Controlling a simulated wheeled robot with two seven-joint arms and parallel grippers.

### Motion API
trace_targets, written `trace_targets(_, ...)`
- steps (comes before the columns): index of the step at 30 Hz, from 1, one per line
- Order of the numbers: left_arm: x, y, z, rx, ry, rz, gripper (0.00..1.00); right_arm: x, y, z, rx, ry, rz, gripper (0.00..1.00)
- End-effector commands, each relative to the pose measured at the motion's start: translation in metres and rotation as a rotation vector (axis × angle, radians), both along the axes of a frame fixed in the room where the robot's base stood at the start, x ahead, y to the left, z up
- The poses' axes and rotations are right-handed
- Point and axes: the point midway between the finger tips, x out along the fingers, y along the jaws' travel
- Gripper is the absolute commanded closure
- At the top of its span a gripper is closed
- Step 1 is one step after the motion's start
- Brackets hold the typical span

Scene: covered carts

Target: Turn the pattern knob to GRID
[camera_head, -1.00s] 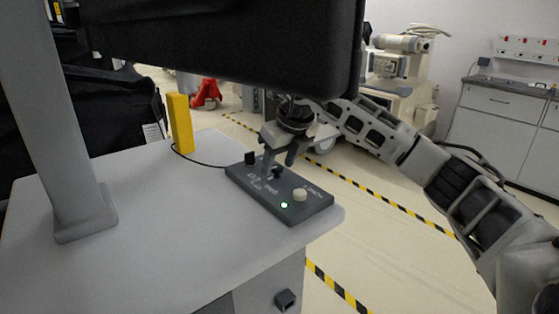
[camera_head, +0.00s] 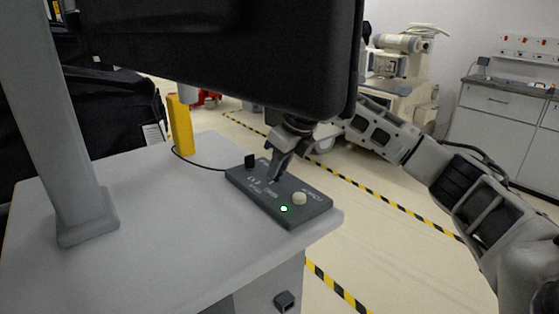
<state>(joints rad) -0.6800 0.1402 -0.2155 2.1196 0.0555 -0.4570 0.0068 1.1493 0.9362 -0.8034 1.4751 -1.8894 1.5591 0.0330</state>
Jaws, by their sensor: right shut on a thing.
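A dark control box (camera_head: 314,207) lies on the grey cart top near its right edge. It has a black knob (camera_head: 250,161) at its far left end, a pale round knob (camera_head: 300,198) near its right end and a lit green lamp (camera_head: 284,209). Small white lettering is on its face, too small to read surely. My right gripper (camera_head: 272,174) reaches down from above, tilted, and is shut on the dark middle knob, which its fingers hide. The knob's pointing direction cannot be seen. My left gripper is not in view.
A large black panel (camera_head: 220,50) hangs over the cart, close above my right wrist. A grey post (camera_head: 60,130) stands on the left of the cart top (camera_head: 150,230). A yellow block (camera_head: 180,125) with a cable stands behind. The front of the top is clear.

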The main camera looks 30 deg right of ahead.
Motion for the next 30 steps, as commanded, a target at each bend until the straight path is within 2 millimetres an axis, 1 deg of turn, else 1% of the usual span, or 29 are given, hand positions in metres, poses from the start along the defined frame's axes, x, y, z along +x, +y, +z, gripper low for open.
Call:
trace_targets(1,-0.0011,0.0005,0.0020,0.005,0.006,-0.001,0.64,0.0000,-0.0012,0.0025,0.000,0.002,0.037,0.96)
trace_targets(6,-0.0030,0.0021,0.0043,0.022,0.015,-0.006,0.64,0.0010,-0.0024,0.0031,0.001,0.000,0.183,0.96)
trace_targets(15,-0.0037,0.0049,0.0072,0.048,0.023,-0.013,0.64,0.0023,-0.0030,0.0025,0.001,-0.001,0.398,0.96)
trace_targets(22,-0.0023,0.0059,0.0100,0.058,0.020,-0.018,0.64,0.0029,-0.0038,0.0015,0.000,-0.002,0.492,0.96)
trace_targets(30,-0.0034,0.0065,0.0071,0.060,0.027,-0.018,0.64,0.0033,-0.0040,0.0009,-0.001,-0.003,0.531,0.96)
